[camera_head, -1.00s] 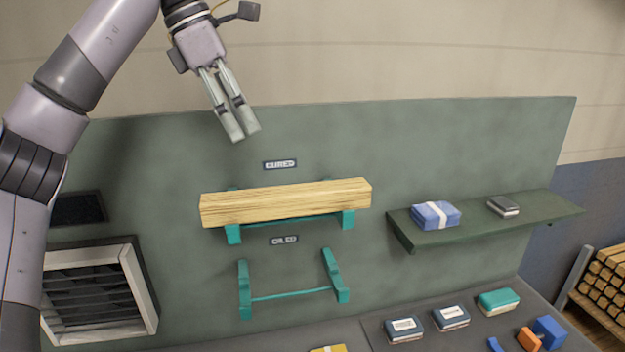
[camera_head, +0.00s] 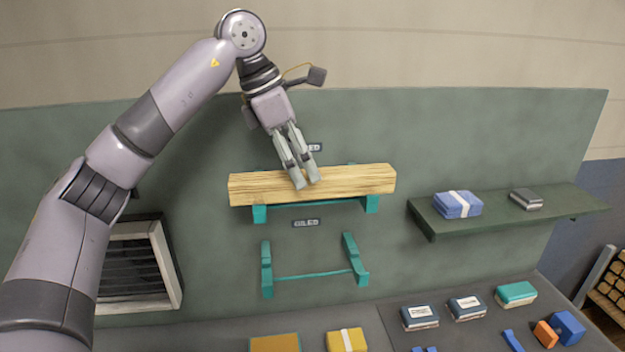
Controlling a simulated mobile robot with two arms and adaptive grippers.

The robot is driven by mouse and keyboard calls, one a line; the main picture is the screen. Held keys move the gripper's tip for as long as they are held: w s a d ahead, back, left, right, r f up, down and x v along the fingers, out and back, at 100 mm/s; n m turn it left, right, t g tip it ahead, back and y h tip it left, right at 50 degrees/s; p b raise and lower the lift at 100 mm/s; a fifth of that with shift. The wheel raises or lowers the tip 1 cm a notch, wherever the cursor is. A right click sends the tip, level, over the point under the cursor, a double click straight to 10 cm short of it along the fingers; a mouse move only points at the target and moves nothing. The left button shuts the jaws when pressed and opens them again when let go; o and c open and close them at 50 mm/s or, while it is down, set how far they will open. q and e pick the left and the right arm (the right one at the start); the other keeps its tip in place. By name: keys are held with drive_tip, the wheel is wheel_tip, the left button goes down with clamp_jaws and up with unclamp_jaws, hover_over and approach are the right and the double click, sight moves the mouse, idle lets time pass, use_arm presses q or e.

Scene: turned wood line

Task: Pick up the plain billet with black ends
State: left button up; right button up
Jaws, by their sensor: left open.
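A long pale wood billet (camera_head: 355,180) lies across the upper teal rack (camera_head: 260,214) on the green panel. Its grain is plain, and I see no black on its ends in this view. My left gripper (camera_head: 307,183) comes down from above with its fingers slightly apart. The fingertips overlap the billet's middle in the picture; I cannot tell whether they touch it. The gripper hides part of the label above the rack. My right gripper is out of view.
A lower teal rack (camera_head: 315,275) is empty. A green shelf (camera_head: 510,213) at right holds a blue packet (camera_head: 458,205) and a dark box (camera_head: 526,199). Boxes and packets, including a yellow one (camera_head: 347,340), lie on the bench below. A louvred vent (camera_head: 140,265) is at left.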

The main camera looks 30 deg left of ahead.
use_arm(q)
drive_tip(key=w+f+p, duration=0.1)
drive_tip(key=w+d+f+p, duration=0.1)
drive_tip(key=f, duration=0.1)
drive_tip(key=shift+d, duration=0.2)
drive_tip(key=shift+d+f, duration=0.1)
drive_tip(key=shift+f, duration=0.35)
drive_tip(key=shift+c, duration=0.7)
clamp_jaws()
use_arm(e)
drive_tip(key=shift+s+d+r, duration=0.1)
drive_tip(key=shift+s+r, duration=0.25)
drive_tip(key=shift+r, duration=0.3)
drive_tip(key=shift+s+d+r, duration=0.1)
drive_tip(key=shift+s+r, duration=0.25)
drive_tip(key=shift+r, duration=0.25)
